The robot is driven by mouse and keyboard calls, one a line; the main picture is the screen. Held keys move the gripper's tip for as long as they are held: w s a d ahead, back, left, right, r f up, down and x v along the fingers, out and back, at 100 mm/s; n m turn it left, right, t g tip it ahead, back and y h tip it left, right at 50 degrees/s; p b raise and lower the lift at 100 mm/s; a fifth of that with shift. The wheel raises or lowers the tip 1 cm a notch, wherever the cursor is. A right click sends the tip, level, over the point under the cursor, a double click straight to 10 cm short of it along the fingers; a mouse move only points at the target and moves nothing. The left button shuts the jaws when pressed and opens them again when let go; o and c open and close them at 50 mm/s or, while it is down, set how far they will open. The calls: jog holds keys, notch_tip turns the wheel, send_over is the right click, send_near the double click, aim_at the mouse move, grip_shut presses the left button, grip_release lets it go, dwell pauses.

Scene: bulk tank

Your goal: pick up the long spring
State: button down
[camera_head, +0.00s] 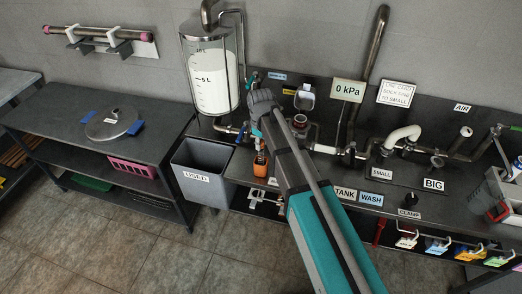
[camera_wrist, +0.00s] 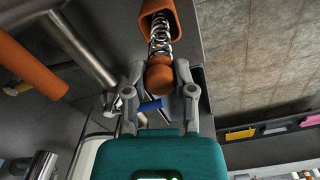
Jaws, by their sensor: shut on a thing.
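The long spring (camera_wrist: 160,36) shows in the wrist view as a bright metal coil. In the head view my gripper (camera_head: 262,104) is over the back of the bench, right of the clear tank, and the spring cannot be made out there.
In the wrist view a thick orange bar (camera_wrist: 32,65) and a metal pipe (camera_wrist: 80,48) lie left of my gripper. In the head view the clear tank (camera_head: 213,80) stands left of it, and pipes and valves (camera_head: 350,152) crowd the bench to the right. A grey bin (camera_head: 200,175) stands at front left.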

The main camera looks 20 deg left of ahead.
jog(key=shift+r, duration=0.15)
notch_tip(320, 180, up, 10)
jog(key=p, duration=1)
jog(key=shift+s+f, duration=0.1)
jog(key=shift+f, duration=0.2)
dwell(0.4)
